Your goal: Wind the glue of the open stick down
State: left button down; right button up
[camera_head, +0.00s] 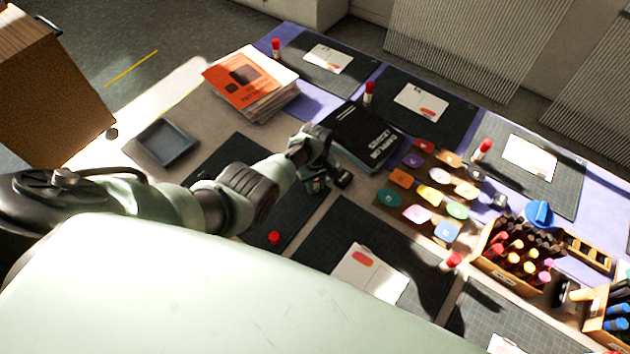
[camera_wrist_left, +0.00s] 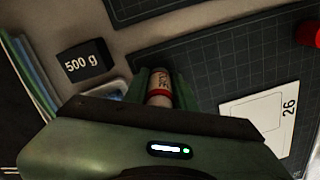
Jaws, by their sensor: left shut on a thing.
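My left gripper (camera_head: 318,178) is over the dark mat in the middle of the table. In the left wrist view its two green fingers (camera_wrist_left: 160,88) are shut around a pale glue stick (camera_wrist_left: 158,80) with red print. The stick's lower part is hidden by the gripper, and I cannot tell how far its glue stands out. A loose red cap (camera_head: 274,237) lies on the mat to the left and nearer; a red thing also shows at the right edge of the wrist view (camera_wrist_left: 309,33). My right gripper is not in view.
A black 500 g block (camera_wrist_left: 87,62) is close beside the gripper. A black book (camera_head: 362,135) lies behind it, and an orange-topped stack (camera_head: 246,78) and grey tray (camera_head: 162,143) to the left. Colored pads (camera_head: 435,175) and a marker box (camera_head: 515,255) are on the right.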

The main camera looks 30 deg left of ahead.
pick_arm(q)
jog(key=n, duration=0.3)
jog(key=shift+d+n, duration=0.1)
jog(key=shift+n, duration=0.3)
jog(key=n, duration=0.3)
jog(key=shift+n, duration=0.3)
jog(key=n, duration=0.3)
jog(key=shift+w+n, duration=0.15)
jog(key=shift+n, duration=0.25)
jog(key=n, duration=0.4)
jog(key=c, duration=1)
grip_release()
jog(key=shift+w, duration=0.1)
